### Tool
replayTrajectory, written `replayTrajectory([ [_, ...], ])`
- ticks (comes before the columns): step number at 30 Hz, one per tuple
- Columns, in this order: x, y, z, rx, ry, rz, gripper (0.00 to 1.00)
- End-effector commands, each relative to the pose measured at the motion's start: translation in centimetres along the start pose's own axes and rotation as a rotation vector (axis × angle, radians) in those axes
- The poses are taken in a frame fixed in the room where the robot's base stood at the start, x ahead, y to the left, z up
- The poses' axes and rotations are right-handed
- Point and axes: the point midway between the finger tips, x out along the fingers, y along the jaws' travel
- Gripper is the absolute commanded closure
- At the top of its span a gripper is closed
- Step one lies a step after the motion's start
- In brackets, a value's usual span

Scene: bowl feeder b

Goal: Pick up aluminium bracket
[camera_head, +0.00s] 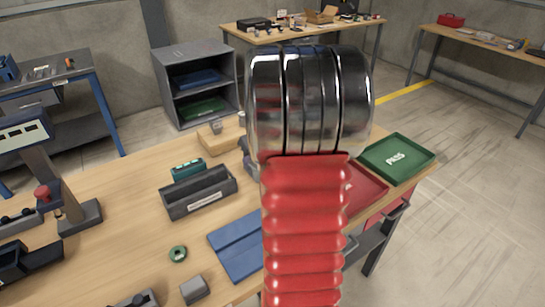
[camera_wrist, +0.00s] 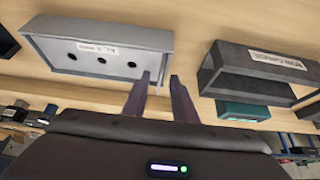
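I cannot make out a piece that is surely the aluminium bracket. A small grey block (camera_head: 194,290) lies at the front of the bench, and a small grey piece (camera_head: 216,127) sits on a wooden block. In the wrist view a grey metal housing (camera_wrist: 130,62) with three dark holes and a label stands on the wood. My arm hides the gripper and part of the bench in the head view.
A dark labelled tray (camera_head: 178,211) stands near a teal box (camera_head: 187,168). A red tray (camera_head: 370,191) and a green PASS tray (camera_head: 420,150) are at the right. Machines stand at the left.

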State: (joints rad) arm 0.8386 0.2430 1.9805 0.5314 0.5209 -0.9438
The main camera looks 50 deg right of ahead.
Motion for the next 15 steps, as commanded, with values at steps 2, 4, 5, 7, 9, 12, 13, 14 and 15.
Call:
replayTrajectory([
  [2, -0.03, 0.01, -0.02, 0.0, 0.0, 0.0, 0.75],
  [4, -0.04, 0.02, -0.01, 0.0, 0.0, 0.0, 0.75],
  [5, -0.04, 0.03, -0.01, 0.0, 0.0, 0.0, 0.75],
  [7, -0.05, 0.03, -0.01, 0.001, 0.0, 0.0, 0.75],
  [9, -0.05, 0.04, -0.01, 0.001, 0.0, 0.0, 0.75],
  [12, -0.06, 0.05, -0.01, 0.001, 0.001, 0.001, 0.75],
  [13, -0.06, 0.05, 0.0, 0.001, 0.0, 0.0, 0.76],
  [14, -0.06, 0.05, 0.0, 0.001, 0.0, 0.0, 0.78],
  [15, -0.06, 0.05, 0.0, 0.001, 0.001, 0.001, 0.81],
])
